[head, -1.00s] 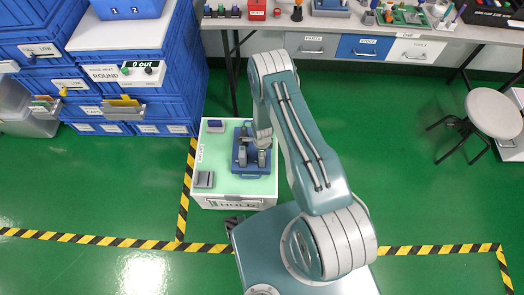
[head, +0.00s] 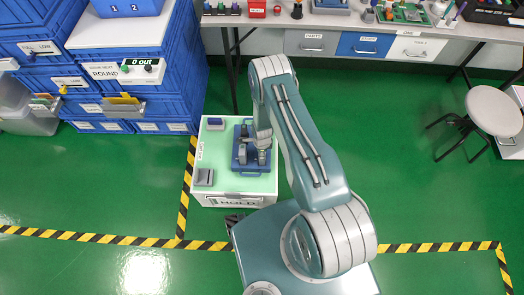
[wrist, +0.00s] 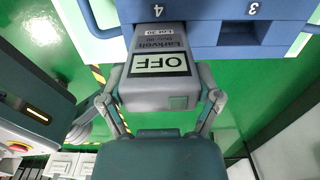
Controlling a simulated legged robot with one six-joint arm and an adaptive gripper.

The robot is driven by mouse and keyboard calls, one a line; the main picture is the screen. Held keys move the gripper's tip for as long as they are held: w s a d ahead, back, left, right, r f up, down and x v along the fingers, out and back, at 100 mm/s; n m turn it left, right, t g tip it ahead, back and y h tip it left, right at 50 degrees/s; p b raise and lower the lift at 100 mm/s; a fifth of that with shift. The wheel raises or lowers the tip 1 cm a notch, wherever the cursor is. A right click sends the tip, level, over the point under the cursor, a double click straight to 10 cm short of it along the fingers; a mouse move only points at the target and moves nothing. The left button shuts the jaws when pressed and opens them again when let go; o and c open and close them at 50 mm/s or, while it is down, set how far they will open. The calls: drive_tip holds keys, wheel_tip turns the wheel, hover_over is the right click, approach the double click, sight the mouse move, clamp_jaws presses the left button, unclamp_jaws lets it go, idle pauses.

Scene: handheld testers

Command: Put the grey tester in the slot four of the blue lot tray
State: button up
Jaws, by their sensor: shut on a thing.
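The grey tester (wrist: 158,65) has a screen reading OFF and a "Larkvolt" label. In the wrist view my gripper (wrist: 160,100) is shut on it, one finger on each side.
A grey block (head: 204,178) and a dark purple block (head: 215,122) lie on the cart top (head: 222,185) left of the tray. Blue drawer stacks (head: 165,105) stand to the left, a workbench (head: 290,22) behind. A stool (head: 494,110) is far right.

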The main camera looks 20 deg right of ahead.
drive_tip(key=o, duration=1)
drive_tip(key=shift+o, duration=0.2)
wheel_tip(320, 180, up, 12)
drive_tip(key=shift+f, duration=0.1)
drive_tip(key=shift+w, duration=0.1)
